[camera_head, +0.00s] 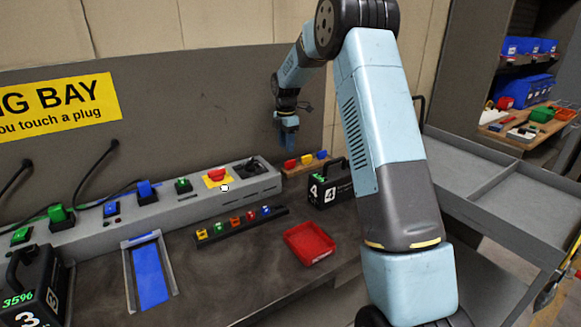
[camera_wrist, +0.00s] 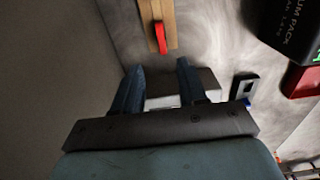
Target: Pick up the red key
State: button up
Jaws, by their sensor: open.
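The red key (camera_wrist: 160,38) lies at the end of a wooden strip (camera_wrist: 152,9) in the wrist view, seen from above. In the head view, a small red piece (camera_head: 290,163) sits on the wooden block (camera_head: 297,170) at the right end of the grey panel, with a yellow and a blue piece beside it. My gripper (camera_wrist: 160,68) is open and empty. Its two dark fingers point toward the red key, which is ahead of and apart from them. In the head view, my gripper (camera_head: 287,125) hangs above the wooden block.
A black battery pack (camera_head: 330,184) marked 4 stands right of the block. A red tray (camera_head: 308,243) and a dark rail (camera_head: 240,224) of small coloured pieces are in front. A grey socket panel (camera_head: 130,219) with a red knob (camera_head: 216,175) runs left. The back wall is close behind.

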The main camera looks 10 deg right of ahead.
aim_at(290, 167)
notch_tip(290, 167, down, 2)
jog(key=shift+f, duration=0.1)
jog(key=shift+d+f, duration=0.2)
jog(key=shift+f, duration=0.65)
jog(key=shift+d+f, duration=0.15)
jog(key=shift+f, duration=0.75)
jog(key=shift+d+f, duration=0.2)
jog(key=shift+f, duration=0.65)
grip_shut()
